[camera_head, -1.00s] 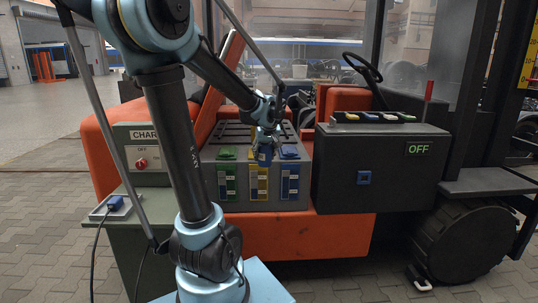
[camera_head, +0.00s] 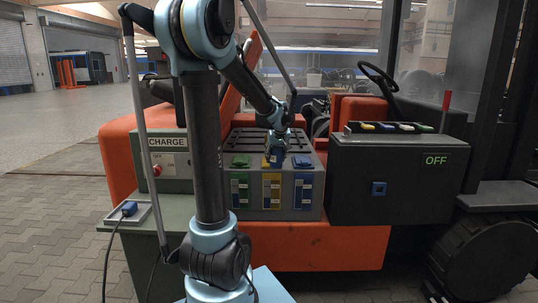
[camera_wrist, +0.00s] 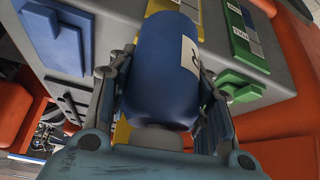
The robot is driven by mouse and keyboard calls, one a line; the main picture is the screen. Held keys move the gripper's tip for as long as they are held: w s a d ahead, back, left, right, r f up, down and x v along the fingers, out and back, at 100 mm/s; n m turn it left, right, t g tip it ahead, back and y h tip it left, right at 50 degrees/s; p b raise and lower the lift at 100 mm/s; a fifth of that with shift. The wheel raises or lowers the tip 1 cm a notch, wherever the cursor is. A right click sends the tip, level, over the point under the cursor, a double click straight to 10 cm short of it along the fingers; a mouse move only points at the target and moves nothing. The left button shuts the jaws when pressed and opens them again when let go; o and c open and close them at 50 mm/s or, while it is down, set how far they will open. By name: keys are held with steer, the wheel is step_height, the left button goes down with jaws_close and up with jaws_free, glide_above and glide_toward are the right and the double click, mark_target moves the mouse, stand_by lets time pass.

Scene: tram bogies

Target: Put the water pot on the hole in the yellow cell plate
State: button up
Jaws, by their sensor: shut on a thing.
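The water pot is a dark blue bottle-like vessel with a white label (camera_wrist: 165,75); it also shows small in the head view (camera_head: 276,155). My gripper (camera_wrist: 163,95) is shut on it, with one finger on each side. In the head view, my gripper (camera_head: 277,138) holds it over the top of the yellow cell. The yellow cell plate (camera_head: 272,191) lies between the green and blue ones on the grey battery box. In the wrist view, bits of yellow (camera_wrist: 122,132) show behind the pot. The hole is hidden, and I cannot tell whether the pot touches the plate.
The green cell plate (camera_head: 240,190) and blue cell plate (camera_head: 303,190), with raised caps, flank the yellow one closely. A dark box marked OFF (camera_head: 392,180) stands to the right. A charger panel (camera_head: 172,165) stands to the left.

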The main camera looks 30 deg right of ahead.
steer(key=w, duration=0.2)
steer(key=w+d, duration=0.1)
steer(key=w, duration=0.1)
steer(key=w+d, duration=0.1)
steer(key=w, duration=0.1)
steer(key=shift+w+d, duration=0.2)
steer(key=w, duration=0.2)
steer(key=w+d, duration=0.1)
steer(key=shift+f, duration=0.3)
steer(key=shift+s+f, duration=0.1)
steer(key=shift+f, duration=0.35)
steer(key=shift+f, duration=0.1)
steer(key=o, duration=1.1)
steer(key=v, duration=1.2)
